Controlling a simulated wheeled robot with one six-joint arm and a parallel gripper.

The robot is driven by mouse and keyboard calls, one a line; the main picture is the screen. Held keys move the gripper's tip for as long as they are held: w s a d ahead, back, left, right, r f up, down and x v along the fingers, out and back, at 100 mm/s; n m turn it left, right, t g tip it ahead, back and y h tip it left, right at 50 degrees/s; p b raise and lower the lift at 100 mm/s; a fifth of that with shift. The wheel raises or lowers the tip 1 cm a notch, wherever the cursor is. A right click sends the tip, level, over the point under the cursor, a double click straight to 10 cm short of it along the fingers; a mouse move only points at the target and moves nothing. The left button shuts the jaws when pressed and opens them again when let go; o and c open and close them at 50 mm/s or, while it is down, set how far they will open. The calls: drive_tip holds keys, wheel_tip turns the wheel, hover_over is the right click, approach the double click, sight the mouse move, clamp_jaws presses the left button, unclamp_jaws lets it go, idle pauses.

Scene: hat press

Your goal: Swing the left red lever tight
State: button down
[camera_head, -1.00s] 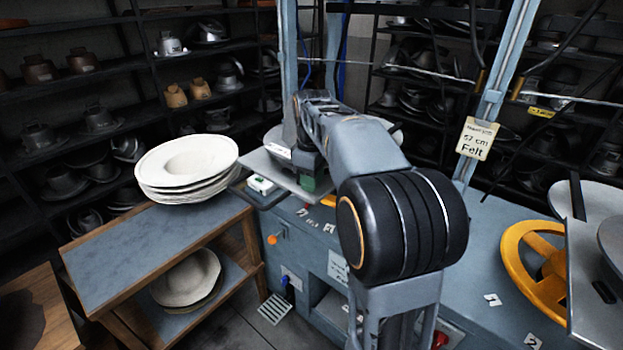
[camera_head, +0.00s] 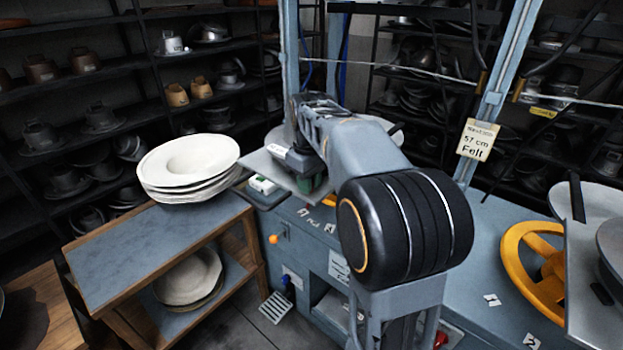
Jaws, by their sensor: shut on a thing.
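My arm reaches from the lower middle to the grey press. My gripper (camera_head: 313,181) is at its far end, low over the left side of the press, beside a flat grey plate (camera_head: 262,166). Only a dark and green part of that end shows. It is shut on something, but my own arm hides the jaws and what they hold. I cannot make out the left red lever; it may be behind the arm.
A wooden side table (camera_head: 135,262) with stacked pale felt hats (camera_head: 190,165) stands left of the press. A yellow handwheel (camera_head: 535,268) and large grey plates (camera_head: 592,290) are at right. An orange knob (camera_head: 273,239) is on the press front. Shelves of hat blocks fill the back.

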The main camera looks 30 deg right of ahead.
drive_tip(key=m, duration=0.1)
drive_tip(key=a+m, duration=0.1)
drive_tip(key=m, duration=0.1)
drive_tip(key=m+p, duration=0.1)
drive_tip(key=shift+w+a+r+m, duration=0.1)
drive_tip(key=shift+a+m, duration=0.2)
drive_tip(key=shift+w+a+m+p, duration=0.15)
drive_tip(key=shift+a+m+p, duration=0.15)
drive_tip(key=shift+m, duration=0.7)
drive_tip(key=shift+w+a+m+p, duration=0.2)
drive_tip(key=shift+a+m, duration=0.1)
drive_tip(key=shift+m, duration=0.7)
drive_tip(key=c, duration=1.3)
unclamp_jaws()
wheel_tip(320, 180, up, 14)
drive_tip(key=shift+f+p, duration=0.1)
drive_tip(key=shift+p, duration=0.2)
